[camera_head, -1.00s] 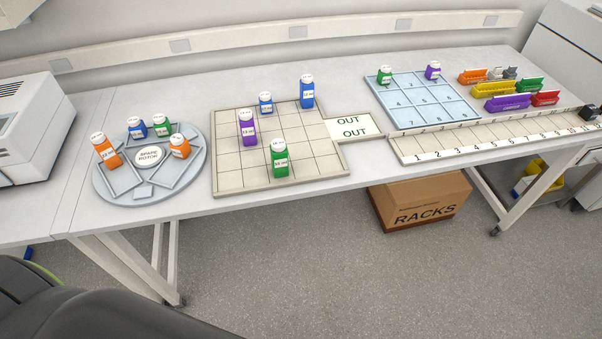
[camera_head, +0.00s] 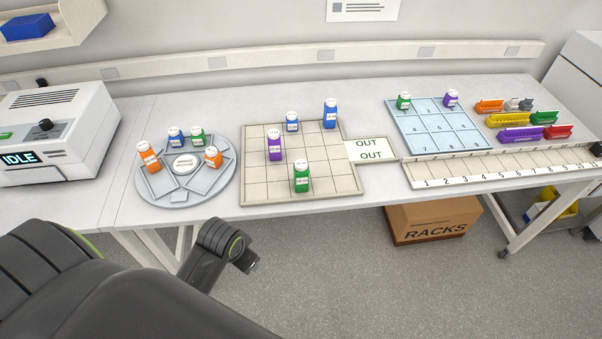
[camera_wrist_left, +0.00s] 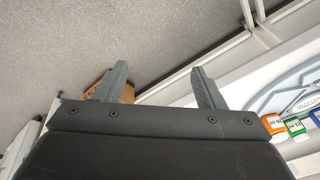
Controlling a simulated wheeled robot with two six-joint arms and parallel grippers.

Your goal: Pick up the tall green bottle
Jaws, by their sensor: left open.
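The tall green bottle (camera_head: 301,178) with a white cap stands upright on the near part of the beige grid board (camera_head: 260,190) in the head view. My left arm comes in from the lower left, in front of the table, well short of the bottle. In the left wrist view my left gripper (camera_wrist_left: 160,82) is open, with nothing between its fingers. It points toward the floor and the table's underside. The tall green bottle does not show there. My right gripper is in neither view.
A purple bottle (camera_head: 274,146) and blue bottles (camera_head: 330,114) share the board. Shorter green bottles stand on the round rotor (camera_head: 222,190) and the blue tray (camera_head: 440,148). The table's front edge (camera_head: 330,205) lies between my arm and the board. A cardboard box (camera_head: 430,220) sits below.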

